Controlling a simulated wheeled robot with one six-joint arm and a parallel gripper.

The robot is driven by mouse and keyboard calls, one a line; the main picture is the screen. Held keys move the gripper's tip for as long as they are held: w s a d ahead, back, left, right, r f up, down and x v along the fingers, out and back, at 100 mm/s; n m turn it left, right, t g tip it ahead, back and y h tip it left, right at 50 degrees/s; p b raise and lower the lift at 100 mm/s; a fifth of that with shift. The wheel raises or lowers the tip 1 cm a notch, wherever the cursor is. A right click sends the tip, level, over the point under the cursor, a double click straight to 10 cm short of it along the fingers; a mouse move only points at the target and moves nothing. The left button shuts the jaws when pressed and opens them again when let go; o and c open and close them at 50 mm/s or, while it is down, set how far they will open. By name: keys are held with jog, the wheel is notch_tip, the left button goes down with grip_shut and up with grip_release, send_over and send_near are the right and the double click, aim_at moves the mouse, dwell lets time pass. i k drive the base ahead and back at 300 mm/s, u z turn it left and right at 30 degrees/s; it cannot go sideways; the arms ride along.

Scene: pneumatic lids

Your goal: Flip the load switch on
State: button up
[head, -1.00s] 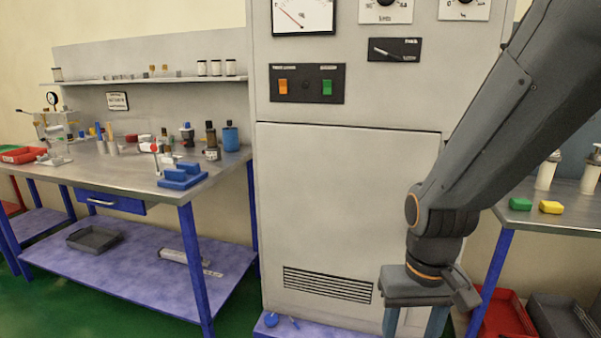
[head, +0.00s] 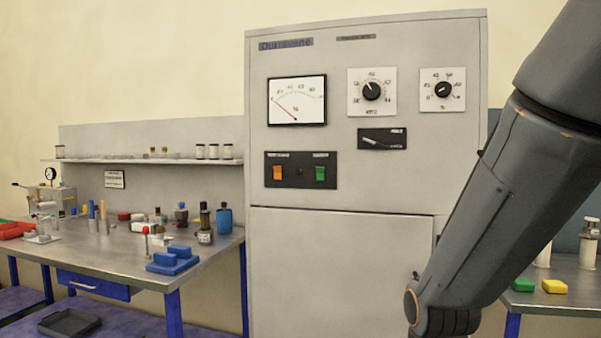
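A grey cabinet (head: 352,182) stands in the middle of the head view. On its front is a black switch panel (head: 301,170) with an orange rocker switch (head: 278,173) on the left and a green rocker switch (head: 320,173) on the right. The small labels above them are too blurred to read surely, so I cannot tell which is the load switch or how each rocker is set. My arm runs down the right side, in front of the cabinet's lower right edge. My gripper is below the picture's lower edge, out of sight.
Above the panel are a meter (head: 297,101), two knobs (head: 372,91) (head: 442,90) and a black plate with a lever (head: 382,139). A workbench (head: 110,262) with bottles stands left. Another bench (head: 575,277) with green and yellow blocks stands right. Space before the switches looks clear.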

aim_at(277, 171)
jog(key=k, duration=0.5)
jog(key=u, duration=1.4)
jog(key=i, duration=1.2)
jog(key=z, duration=2.4)
